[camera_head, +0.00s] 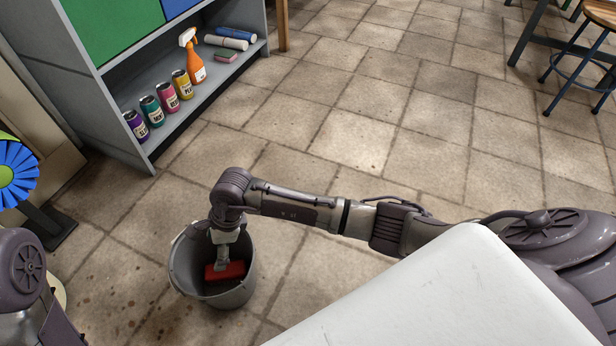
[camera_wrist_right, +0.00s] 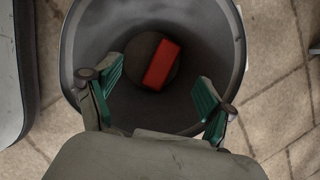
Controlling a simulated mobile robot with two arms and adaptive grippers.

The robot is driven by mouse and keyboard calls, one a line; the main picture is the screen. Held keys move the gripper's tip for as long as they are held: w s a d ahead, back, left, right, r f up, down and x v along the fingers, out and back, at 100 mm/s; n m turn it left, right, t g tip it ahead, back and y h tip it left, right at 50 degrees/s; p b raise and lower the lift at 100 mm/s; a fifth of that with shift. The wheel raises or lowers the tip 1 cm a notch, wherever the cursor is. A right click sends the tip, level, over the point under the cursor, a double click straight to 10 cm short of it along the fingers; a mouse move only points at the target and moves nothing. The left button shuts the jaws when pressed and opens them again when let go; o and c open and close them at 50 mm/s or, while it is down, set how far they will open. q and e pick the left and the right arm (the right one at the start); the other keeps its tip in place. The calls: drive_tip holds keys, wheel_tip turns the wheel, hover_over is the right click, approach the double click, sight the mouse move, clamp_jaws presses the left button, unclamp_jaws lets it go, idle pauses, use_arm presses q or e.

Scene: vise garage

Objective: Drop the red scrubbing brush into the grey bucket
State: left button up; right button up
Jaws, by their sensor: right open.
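The grey bucket (camera_head: 184,262) stands on the tiled floor at the lower left of the head view. The red scrubbing brush (camera_head: 226,271) shows inside the bucket, in front of my right gripper. In the right wrist view the brush (camera_wrist_right: 161,65) lies inside the bucket (camera_wrist_right: 88,42), apart from my fingers, and appears to be at the bottom. My right gripper (camera_wrist_right: 157,93) is open and empty, its two green-padded fingers spread over the bucket's opening. My left gripper is not in view; only part of my left arm shows at the lower left.
A grey shelf (camera_head: 190,112) at the upper left holds several cans, an orange spray bottle (camera_head: 194,62), a sponge and rolls. A blue fan-like object (camera_head: 14,172) stands at the left edge. A stool (camera_head: 585,50) is at the upper right. The middle floor is clear.

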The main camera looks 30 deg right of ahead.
drive_tip(key=v, duration=1.1)
drive_tip(key=shift+r, duration=0.35)
drive_tip(key=shift+d, duration=0.15)
